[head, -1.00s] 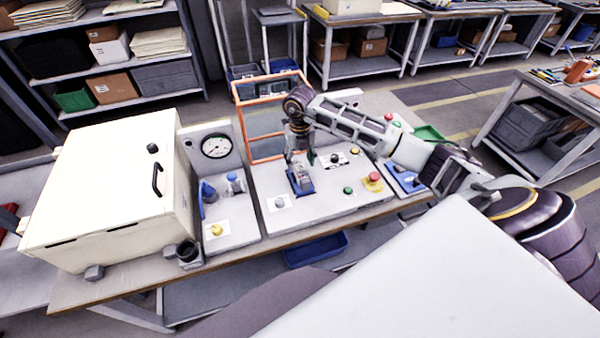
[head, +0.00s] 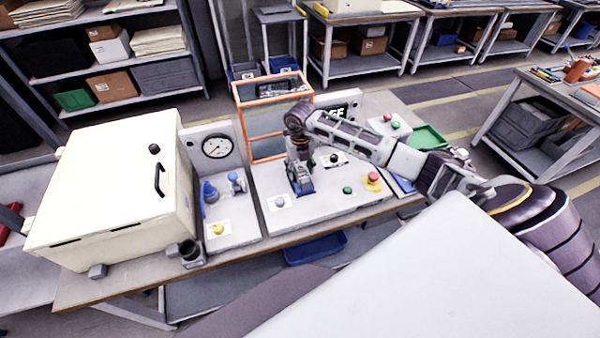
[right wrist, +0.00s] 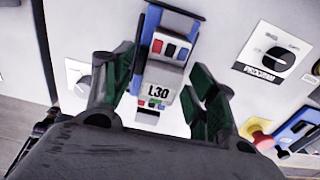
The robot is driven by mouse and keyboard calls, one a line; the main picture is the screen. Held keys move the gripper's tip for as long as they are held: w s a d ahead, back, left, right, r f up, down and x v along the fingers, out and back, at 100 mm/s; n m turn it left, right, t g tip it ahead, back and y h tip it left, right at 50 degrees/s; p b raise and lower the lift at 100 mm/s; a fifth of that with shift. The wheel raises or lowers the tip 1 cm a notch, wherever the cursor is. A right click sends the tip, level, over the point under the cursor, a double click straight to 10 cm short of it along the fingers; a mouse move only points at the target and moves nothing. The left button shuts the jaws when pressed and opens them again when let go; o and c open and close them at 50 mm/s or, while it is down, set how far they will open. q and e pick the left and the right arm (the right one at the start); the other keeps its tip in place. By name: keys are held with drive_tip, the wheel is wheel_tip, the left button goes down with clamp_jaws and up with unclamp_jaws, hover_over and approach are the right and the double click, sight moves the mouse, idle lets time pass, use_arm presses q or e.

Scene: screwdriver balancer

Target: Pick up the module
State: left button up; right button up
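The module (right wrist: 165,78) is a small grey block marked "L30" with red, green and blue patches. It sits upright at a blue frame (right wrist: 182,18) on the sloped light panel. In the head view the module (head: 300,178) is partly hidden under my right gripper (head: 299,160). In the right wrist view my right gripper (right wrist: 163,72) is open, with one green-padded finger on each side of the module. A gap shows on the right side; the left finger is close, and I cannot tell whether it touches. My left gripper is not in view.
The panel (head: 318,205) has a black PROGRAM knob (right wrist: 281,57), a grey knob (head: 280,202), a green button (head: 348,190) and a red emergency button (head: 373,177). A cream box (head: 110,190) and gauge (head: 216,146) are left.

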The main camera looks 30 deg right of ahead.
sight(300, 166)
clamp_jaws()
drive_tip(key=shift+r, duration=0.15)
drive_tip(key=shift+w+d+r, duration=0.1)
drive_tip(key=shift+w+r, duration=0.05)
drive_tip(key=shift+r, duration=0.45)
drive_tip(key=shift+r+b, duration=0.95)
drive_tip(key=shift+r, duration=3.35)
